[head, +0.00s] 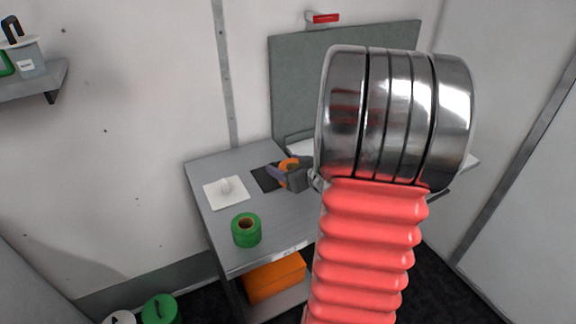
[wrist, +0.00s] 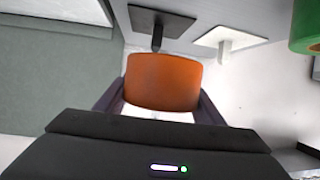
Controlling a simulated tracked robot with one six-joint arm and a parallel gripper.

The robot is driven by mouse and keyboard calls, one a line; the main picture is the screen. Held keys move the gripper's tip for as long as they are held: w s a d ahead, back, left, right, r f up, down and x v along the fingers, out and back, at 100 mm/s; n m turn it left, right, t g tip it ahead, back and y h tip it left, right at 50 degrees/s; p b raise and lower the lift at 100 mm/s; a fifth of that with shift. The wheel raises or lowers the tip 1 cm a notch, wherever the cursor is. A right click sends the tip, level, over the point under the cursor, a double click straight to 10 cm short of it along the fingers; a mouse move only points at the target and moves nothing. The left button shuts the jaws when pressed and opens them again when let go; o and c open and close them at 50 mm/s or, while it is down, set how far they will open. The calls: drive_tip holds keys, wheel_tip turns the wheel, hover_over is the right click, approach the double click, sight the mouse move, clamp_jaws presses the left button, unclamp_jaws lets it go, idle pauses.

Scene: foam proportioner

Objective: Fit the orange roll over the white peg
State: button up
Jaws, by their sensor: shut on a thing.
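The orange roll (head: 289,164) is held between the fingers of my gripper (head: 286,172), over the right part of the dark plate in the head view. The wrist view shows the roll (wrist: 162,82) large between both fingers. The white peg (head: 226,186) stands upright on a white square plate (head: 228,201), to the left of my gripper and apart from the roll. In the wrist view the white peg (wrist: 224,49) is beyond the roll, to its upper right. The roll's exact height above the table is hard to tell.
A green roll (head: 246,230) stands near the table's front edge. A dark plate (head: 262,179) with a dark peg (wrist: 157,38) lies between the roll and the white plate. The grey table (head: 268,221) is otherwise clear there. My arm hides its right side.

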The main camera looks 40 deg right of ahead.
drive_tip(key=w+a+f+n+y, duration=0.1)
drive_tip(key=w+a, duration=0.2)
drive_tip(key=w, duration=0.2)
drive_tip(key=w+a+n+y, duration=0.1)
drive_tip(key=w+a+y, duration=0.15)
drive_tip(key=w, duration=0.25)
drive_tip(key=n+y, duration=0.2)
drive_tip(key=n, duration=0.1)
hover_over(221, 181)
drive_tip(key=w, duration=0.3)
drive_tip(key=shift+w+f, duration=0.1)
drive_tip(key=shift+f, duration=0.7)
drive_tip(key=shift+f, duration=0.15)
drive_tip(key=shift+d+f, duration=0.1)
drive_tip(key=shift+f, duration=2.65)
drive_tip(key=shift+f, duration=0.55)
drive_tip(key=o, duration=0.8)
